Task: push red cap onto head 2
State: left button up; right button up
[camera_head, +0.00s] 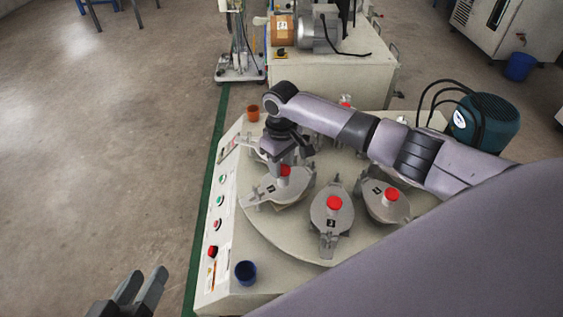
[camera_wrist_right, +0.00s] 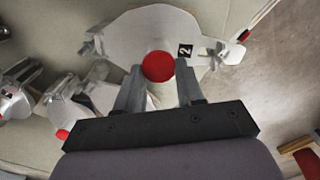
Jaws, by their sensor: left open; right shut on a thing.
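The red cap (camera_wrist_right: 158,66) is between the fingers of my right gripper (camera_wrist_right: 158,88), which is shut on it. Head 2 (camera_wrist_right: 130,35), a grey plate with a black "2" label, lies directly under the cap in the right wrist view. In the head view the red cap (camera_head: 285,170) shows below my right gripper (camera_head: 287,163), over the grey head (camera_head: 290,191) at the left of the round table. Whether the cap is fully seated cannot be told. My left gripper (camera_head: 143,287) is open and empty at the bottom left, away from the machine.
Other heads with red caps (camera_head: 334,203) (camera_head: 391,194) stand close by on the round table (camera_head: 275,237). A blue cup (camera_head: 245,272) and an orange cup (camera_head: 253,113) stand on the machine's left side. A teal motor (camera_head: 487,122) is at the right. The floor at left is clear.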

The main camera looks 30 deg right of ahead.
jog(key=shift+f+p, duration=0.1)
jog(key=shift+p, duration=0.9)
dwell(0.8)
jog(key=shift+f+p, duration=0.3)
jog(key=shift+f, duration=0.4)
dwell(1.2)
jog(key=o, duration=1.6)
jog(key=shift+c, duration=0.2)
